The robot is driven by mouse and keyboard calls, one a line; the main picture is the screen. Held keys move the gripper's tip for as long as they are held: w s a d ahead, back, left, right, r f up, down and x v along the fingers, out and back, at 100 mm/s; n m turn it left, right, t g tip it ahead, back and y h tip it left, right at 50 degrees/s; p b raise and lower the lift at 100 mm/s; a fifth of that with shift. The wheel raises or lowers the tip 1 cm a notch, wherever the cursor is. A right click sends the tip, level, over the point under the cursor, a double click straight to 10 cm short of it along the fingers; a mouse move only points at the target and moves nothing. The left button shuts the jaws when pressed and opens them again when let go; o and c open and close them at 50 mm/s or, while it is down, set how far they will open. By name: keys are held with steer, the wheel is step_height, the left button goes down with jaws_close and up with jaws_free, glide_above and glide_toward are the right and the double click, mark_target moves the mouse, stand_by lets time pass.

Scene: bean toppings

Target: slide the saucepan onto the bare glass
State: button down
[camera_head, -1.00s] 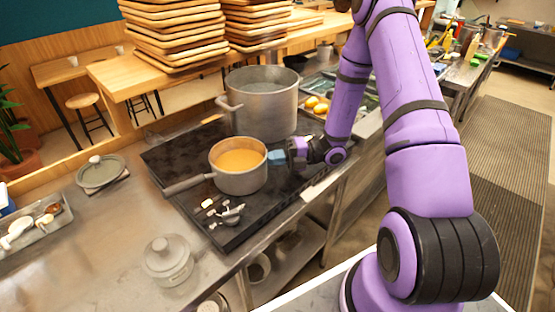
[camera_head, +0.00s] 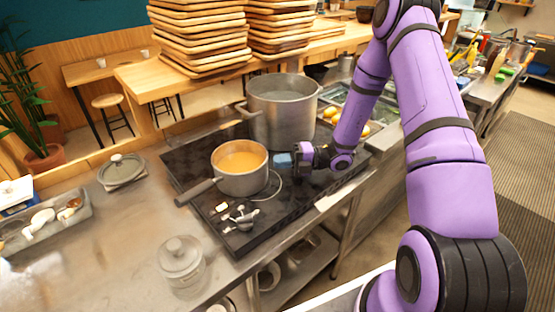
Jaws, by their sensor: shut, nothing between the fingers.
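The grey saucepan (camera_head: 242,184), filled with something orange, stands upright on the black glass cooktop (camera_head: 188,157). Its handle (camera_head: 197,192) points to the lower left and reaches over the cooktop's left edge. A thin pale ring (camera_head: 279,191) shows on the glass just right of the pan, partly hidden by it. My gripper (camera_head: 283,160), with blue fingertips, is shut and empty to the right of the pan. A small gap seems to separate the fingertips from the pan wall. Bare glass lies left of the pan.
A tall stockpot (camera_head: 283,118) stands behind the pan. Measuring spoons and small bits (camera_head: 240,216) lie on the glass in front. A lidded glass jar (camera_head: 181,264) and a lidded dish (camera_head: 121,171) stand on the steel counter at left.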

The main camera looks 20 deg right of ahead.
steer(key=v, duration=0.7)
steer(key=s+v, duration=0.1)
steer(key=v, duration=0.3)
steer(key=c, duration=1.8)
jaws_free()
steer(key=shift+c, duration=0.2)
